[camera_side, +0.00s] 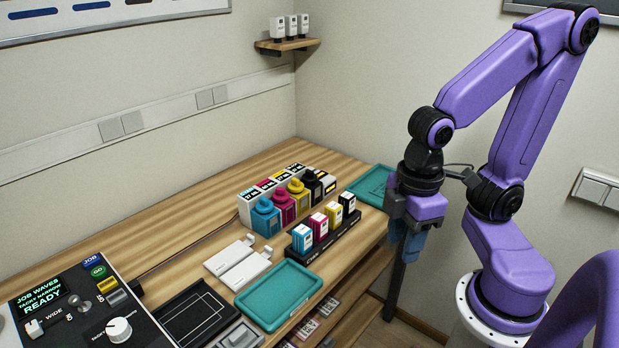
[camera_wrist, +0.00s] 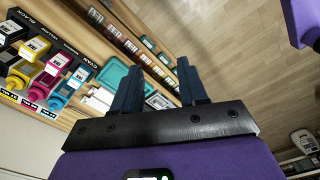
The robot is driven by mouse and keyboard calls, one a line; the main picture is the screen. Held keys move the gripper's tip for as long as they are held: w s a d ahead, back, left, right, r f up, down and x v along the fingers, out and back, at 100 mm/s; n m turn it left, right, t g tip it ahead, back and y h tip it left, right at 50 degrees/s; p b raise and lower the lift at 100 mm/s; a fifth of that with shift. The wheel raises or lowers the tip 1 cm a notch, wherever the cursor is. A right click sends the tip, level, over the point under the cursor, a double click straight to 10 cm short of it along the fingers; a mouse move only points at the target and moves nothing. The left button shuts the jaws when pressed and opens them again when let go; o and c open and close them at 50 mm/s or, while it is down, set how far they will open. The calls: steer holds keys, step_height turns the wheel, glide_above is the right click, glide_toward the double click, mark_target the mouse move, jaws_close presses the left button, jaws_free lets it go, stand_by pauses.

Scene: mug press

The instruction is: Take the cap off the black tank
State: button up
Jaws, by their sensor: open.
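The black tank (camera_side: 316,190) stands at the right end of the row of ink tanks, partly hidden behind the bottles. Its black cap (camera_side: 310,176) sits on it. The cyan (camera_side: 265,220), magenta (camera_side: 284,208) and yellow (camera_side: 299,197) tanks stand beside it, also capped. In the wrist view the tanks are at the far left, and the black one is partly cut off by the frame edge. My gripper (camera_side: 411,240) points down, right of the bench and well away from the tank. Its blue fingers (camera_wrist: 158,86) are apart, with nothing between them.
Several small bottles stand in a black rack (camera_side: 325,250) in front of the tanks. Teal trays lie at front (camera_side: 279,295) and back right (camera_side: 371,187). White flat parts (camera_side: 238,262) and a control panel (camera_side: 85,310) are leftward. Bench behind the tanks is clear.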

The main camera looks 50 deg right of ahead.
steer(key=w+a+r+m+t+h, duration=0.15)
steer(key=w+m, duration=0.55)
steer(key=w, duration=0.7)
steer(key=w+d+r+m+h, duration=0.1)
steer(key=w+r+m, duration=0.1)
steer(key=w+m, duration=0.8)
steer(key=m+g+h, duration=0.2)
steer(key=m, duration=1.1)
glide_above(309, 170)
steer(key=a, duration=0.3)
steer(key=f, duration=1.2)
steer(key=shift+s+d+f, duration=0.2)
steer(key=shift+s+f, duration=0.05)
steer(key=shift+x, duration=3)
steer(key=shift+w+a, duration=0.15)
steer(key=shift+w, duration=0.05)
jaws_close()
